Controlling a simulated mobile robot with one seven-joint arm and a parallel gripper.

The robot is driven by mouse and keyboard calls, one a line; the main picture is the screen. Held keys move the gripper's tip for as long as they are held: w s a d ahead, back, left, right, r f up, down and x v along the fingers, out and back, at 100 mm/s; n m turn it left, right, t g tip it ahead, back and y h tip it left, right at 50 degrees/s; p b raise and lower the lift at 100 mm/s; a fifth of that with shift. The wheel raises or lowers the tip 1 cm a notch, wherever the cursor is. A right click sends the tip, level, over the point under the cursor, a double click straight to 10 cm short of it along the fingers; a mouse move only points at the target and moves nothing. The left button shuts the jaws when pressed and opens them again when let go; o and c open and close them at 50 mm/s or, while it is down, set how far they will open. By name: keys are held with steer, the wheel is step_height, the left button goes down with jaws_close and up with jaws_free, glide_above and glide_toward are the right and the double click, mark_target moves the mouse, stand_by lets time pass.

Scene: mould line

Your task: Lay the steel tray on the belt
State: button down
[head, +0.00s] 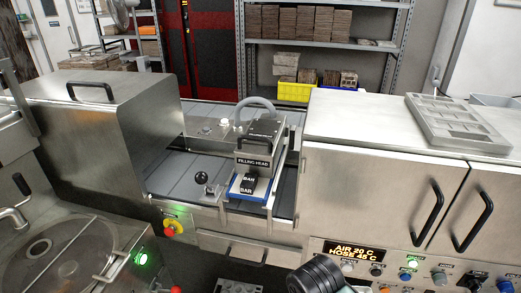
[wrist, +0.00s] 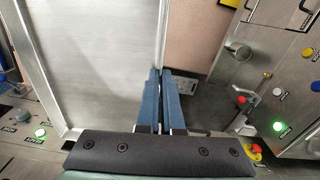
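A grey steel tray (head: 460,123) with several shallow compartments lies on top of the right-hand steel cabinet in the head view, near its front edge. The grey belt (head: 168,178) runs between the left steel housing and that cabinet, under the filling head (head: 254,160). A blue-edged piece marked BAR lies below the filling head. In the wrist view my gripper (wrist: 161,72) has its two blue fingers drawn close together, with nothing visible between them. It is well away from the tray. In the head view only a dark part of my arm shows at the bottom; the fingertips are hidden.
The left housing (head: 118,110) and the right cabinet (head: 340,130) close in the belt at both ends. A round melting tank (head: 50,250) stands at front left. An emergency stop (head: 174,228) sits below the belt. Shelves with a yellow bin (head: 294,92) stand behind.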

steer(key=s+a+f+n, duration=0.1)
steer(key=s+a+f, duration=0.1)
steer(key=a+f, duration=0.4)
steer(key=shift+a+b, duration=0.35)
steer(key=shift+a, duration=0.4)
steer(key=shift+s+d+f, duration=0.1)
steer(key=shift+s, duration=0.1)
steer(key=shift+d, duration=0.15)
